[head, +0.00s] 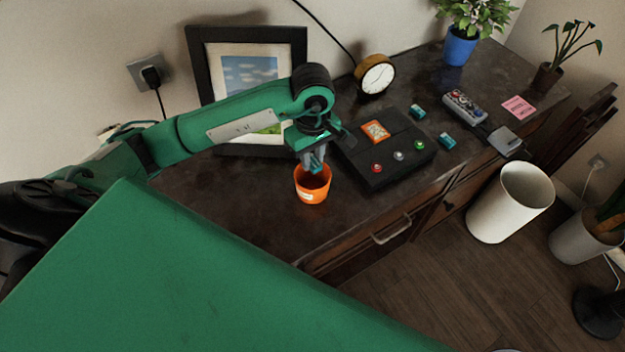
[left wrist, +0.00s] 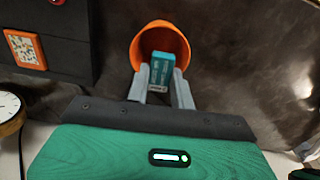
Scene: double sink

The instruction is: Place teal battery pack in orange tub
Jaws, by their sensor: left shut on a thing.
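The orange tub (head: 312,192) stands upright on the dark desk, left of the black box. It also shows in the left wrist view (left wrist: 147,40), with its opening facing the camera. My left gripper (head: 314,167) is just over the tub's mouth, pointing down. In the left wrist view its grey fingers (left wrist: 160,92) are shut on the teal battery pack (left wrist: 161,70), which overlaps the tub's opening. How deep the pack sits in the tub is unclear. Two more teal packs lie on the desk, one behind (head: 417,112) and one nearer (head: 447,140). My right gripper is not in view.
The black box (head: 385,165) with coloured buttons stands right beside the tub. A framed picture (head: 199,70) and a round clock (head: 375,77) stand behind. A power strip (head: 465,106) lies farther right. The desk's left front is clear.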

